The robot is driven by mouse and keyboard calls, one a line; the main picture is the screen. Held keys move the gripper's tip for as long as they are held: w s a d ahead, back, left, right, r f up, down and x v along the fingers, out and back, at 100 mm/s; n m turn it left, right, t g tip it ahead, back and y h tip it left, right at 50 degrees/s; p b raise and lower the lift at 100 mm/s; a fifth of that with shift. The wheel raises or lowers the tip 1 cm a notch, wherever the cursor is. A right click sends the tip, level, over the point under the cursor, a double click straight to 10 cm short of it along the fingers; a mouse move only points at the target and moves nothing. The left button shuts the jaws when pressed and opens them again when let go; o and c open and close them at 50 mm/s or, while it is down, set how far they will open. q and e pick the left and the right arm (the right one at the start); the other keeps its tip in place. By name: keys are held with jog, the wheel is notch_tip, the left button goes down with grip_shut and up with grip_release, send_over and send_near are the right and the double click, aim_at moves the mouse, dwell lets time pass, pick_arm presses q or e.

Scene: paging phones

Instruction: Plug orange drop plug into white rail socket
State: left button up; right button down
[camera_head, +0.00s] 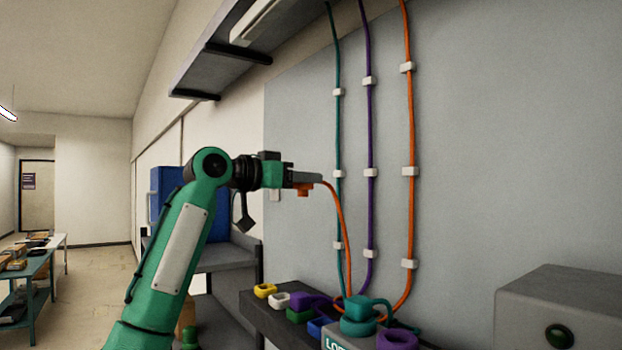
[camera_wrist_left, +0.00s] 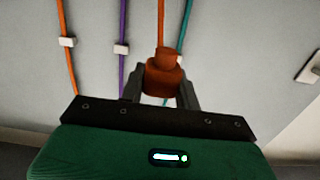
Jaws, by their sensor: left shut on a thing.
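My left gripper (camera_head: 312,180) is shut on the orange drop plug (camera_head: 303,190), high in front of the grey wall panel. The plug also shows between the two fingers in the left wrist view (camera_wrist_left: 165,80). An orange cord (camera_head: 345,225) runs from the plug down toward the rail (camera_head: 252,303). The white rail socket (camera_head: 276,300) is near the left end of the rail, beside a yellow socket (camera_head: 265,290). The plug is well above the white socket and apart from it. My right gripper is not in view.
Green (camera_head: 300,316), blue (camera_head: 319,327) and purple (camera_head: 398,340) sockets share the rail area. Teal (camera_head: 337,130), purple (camera_head: 369,130) and orange (camera_head: 409,130) cords hang clipped to the wall. A grey box (camera_head: 560,300) stands at right, a shelf (camera_head: 212,72) above.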

pick_arm(q)
jog(key=w+a, duration=0.5)
jog(key=w, duration=0.2)
jog(key=shift+a, duration=0.3)
jog(key=shift+w, duration=0.1)
